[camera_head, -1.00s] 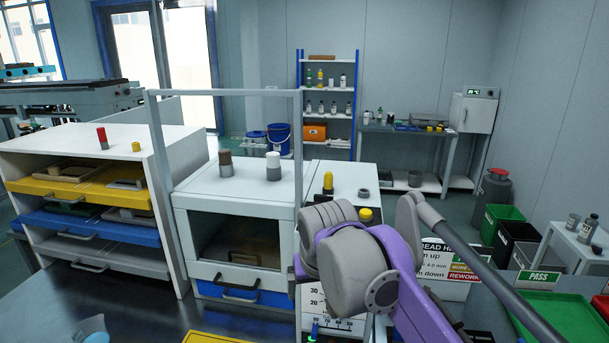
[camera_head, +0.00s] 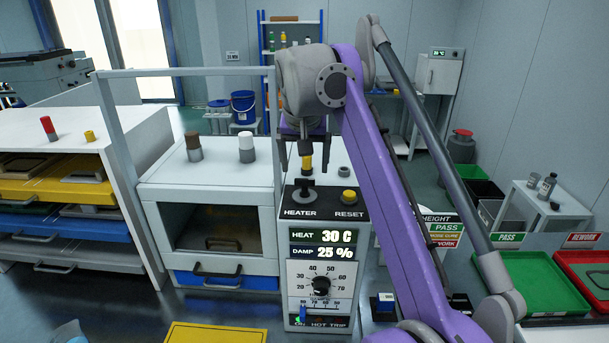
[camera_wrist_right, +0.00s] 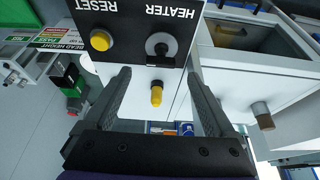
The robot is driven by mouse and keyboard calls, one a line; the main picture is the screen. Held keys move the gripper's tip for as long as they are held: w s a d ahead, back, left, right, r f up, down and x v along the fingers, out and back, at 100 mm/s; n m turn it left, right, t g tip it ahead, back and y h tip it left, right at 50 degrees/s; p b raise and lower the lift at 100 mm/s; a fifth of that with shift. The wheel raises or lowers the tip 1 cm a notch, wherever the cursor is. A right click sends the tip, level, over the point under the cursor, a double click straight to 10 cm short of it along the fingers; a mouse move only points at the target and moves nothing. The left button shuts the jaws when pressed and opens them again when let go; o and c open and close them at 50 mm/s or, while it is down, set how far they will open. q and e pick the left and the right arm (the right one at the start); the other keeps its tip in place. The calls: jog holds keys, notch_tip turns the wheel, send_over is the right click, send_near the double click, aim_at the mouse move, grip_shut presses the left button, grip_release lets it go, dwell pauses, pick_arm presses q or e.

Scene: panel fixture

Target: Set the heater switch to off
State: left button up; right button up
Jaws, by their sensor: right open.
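The heater switch (camera_head: 304,193) is a dark round-based control above the word HEATER on the black sloped top of the white control box (camera_head: 318,270). In the right wrist view the heater switch (camera_wrist_right: 161,45) has a grey ring; I cannot tell its setting. My right gripper (camera_head: 305,152) points down above and behind the switch, its fingers apart. In the right wrist view the gripper (camera_wrist_right: 159,73) is open and empty, with the switch beyond and between its fingertips, not touching. My left gripper is not in view.
A yellow RESET button (camera_head: 347,197) sits right of the switch. A yellow-topped post (camera_head: 307,163) stands close behind it. The dial (camera_head: 321,284) is on the box front. A tall white frame (camera_head: 277,130) rises at the left, above the windowed cabinet (camera_head: 210,195).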

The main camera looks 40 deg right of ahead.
aim_at(305, 180)
jog(key=shift+x, duration=2.4)
jog(key=shift+w, duration=0.1)
jog(key=c, duration=1.4)
